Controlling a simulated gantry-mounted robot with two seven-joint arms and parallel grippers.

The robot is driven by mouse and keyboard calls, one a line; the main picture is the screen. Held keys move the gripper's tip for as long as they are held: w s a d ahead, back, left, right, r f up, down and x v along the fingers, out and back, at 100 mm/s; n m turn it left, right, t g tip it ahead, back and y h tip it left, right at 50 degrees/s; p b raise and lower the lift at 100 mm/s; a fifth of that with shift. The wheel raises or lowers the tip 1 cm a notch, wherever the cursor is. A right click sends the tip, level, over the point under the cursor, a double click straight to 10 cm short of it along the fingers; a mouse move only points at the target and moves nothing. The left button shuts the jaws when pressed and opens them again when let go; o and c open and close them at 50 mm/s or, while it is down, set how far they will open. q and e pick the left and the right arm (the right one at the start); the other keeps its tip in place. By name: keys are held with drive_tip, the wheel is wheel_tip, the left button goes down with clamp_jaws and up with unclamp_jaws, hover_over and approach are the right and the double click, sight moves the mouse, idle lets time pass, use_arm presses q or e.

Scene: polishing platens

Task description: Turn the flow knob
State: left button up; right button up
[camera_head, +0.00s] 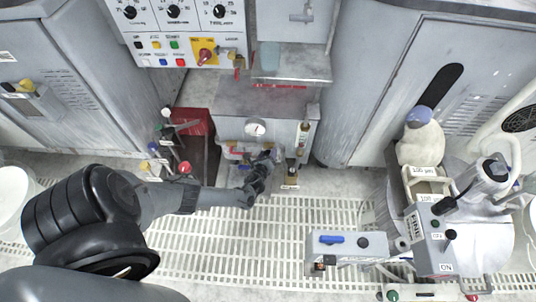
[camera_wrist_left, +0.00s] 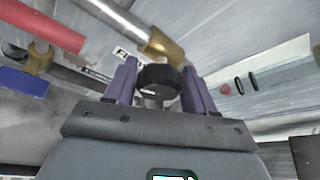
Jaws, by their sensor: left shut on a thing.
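The flow knob (camera_wrist_left: 158,80) is a short black round knob. In the left wrist view it sits between the two purple fingers of my left gripper (camera_wrist_left: 160,85), which is shut on it. A partly covered white label (camera_wrist_left: 122,53) lies just behind it. In the head view my left arm reaches in from the left, and my left gripper (camera_head: 270,158) is at the small panel below the round gauge (camera_head: 255,127). The knob cannot be made out clearly there, as the gripper covers that spot. My right gripper is not in view.
A brass fitting (camera_wrist_left: 165,46) on a metal pipe is close behind the knob. A red pipe (camera_wrist_left: 42,26) and a blue handle (camera_wrist_left: 22,82) are to the left. In the head view, valves (camera_head: 165,140) stand left of the panel, and a grey box (camera_head: 347,245) is to the right.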

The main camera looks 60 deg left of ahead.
use_arm(q)
drive_tip(key=shift+n+t, duration=0.6)
drive_tip(key=shift+n, duration=0.2)
drive_tip(key=o, duration=0.9)
drive_tip(key=shift+o, duration=0.2)
drive_tip(key=shift+s, duration=0.1)
drive_tip(key=shift+s+d+r, duration=0.2)
drive_tip(key=shift+d, duration=0.05)
drive_tip(key=p+v, duration=0.6)
drive_tip(key=v, duration=0.4)
drive_tip(key=shift+s+a+f, duration=0.1)
